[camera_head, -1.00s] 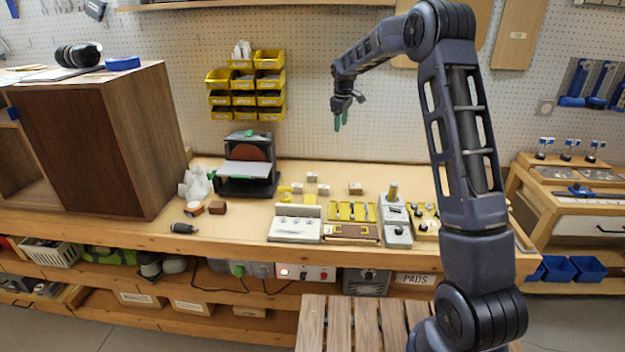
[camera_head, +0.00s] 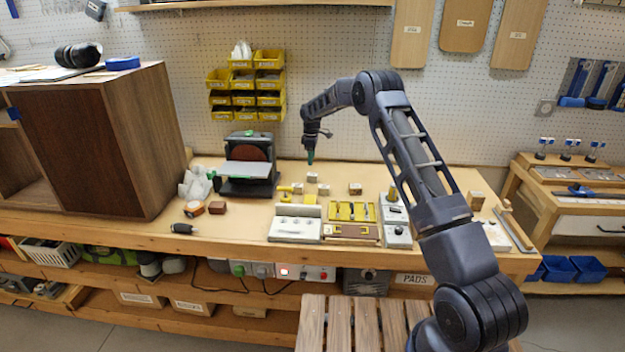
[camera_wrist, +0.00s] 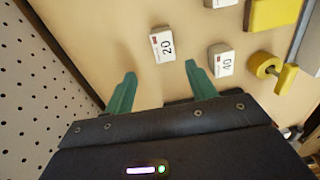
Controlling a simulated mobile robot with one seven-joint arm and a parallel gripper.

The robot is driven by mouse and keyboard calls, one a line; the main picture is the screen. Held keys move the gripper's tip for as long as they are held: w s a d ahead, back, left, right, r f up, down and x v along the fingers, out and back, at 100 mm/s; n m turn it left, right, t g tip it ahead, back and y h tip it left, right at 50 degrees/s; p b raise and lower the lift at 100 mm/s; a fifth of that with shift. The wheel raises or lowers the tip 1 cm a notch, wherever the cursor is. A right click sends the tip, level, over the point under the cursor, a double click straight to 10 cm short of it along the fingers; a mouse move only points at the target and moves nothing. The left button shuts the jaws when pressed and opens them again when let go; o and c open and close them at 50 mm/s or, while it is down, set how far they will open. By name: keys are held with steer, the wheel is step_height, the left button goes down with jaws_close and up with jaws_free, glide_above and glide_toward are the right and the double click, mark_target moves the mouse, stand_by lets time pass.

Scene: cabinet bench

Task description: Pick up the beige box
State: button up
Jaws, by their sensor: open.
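Several small beige boxes with white labels stand on the bench, and I cannot tell by colour alone which one the task means. One marked 20 (camera_head: 312,177) is nearest the back wall; in the wrist view it (camera_wrist: 162,44) lies just beyond the gap between my fingers. Another marked 40 (camera_wrist: 222,61) is to its right there, beyond the right fingertip; it also shows in the head view (camera_head: 297,187). My gripper (camera_head: 310,159) points down above the boxes, its green fingers apart and empty (camera_wrist: 160,70).
A yellow clamp-like part (camera_wrist: 272,72) and a yellow block (camera_wrist: 272,12) lie near the boxes. A disc sander (camera_head: 247,165) stands to the left. Fixtures with a yellow tray (camera_head: 351,212) fill the front. The pegboard wall (camera_head: 340,130) is close behind.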

mark_target(311, 173)
steer(key=f, duration=0.9)
steer(key=shift+s+a+f, duration=0.1)
steer(key=shift+s+f, duration=0.1)
steer(key=shift+s, duration=0.1)
steer(key=shift+c, duration=0.5)
steer(key=c, duration=1)
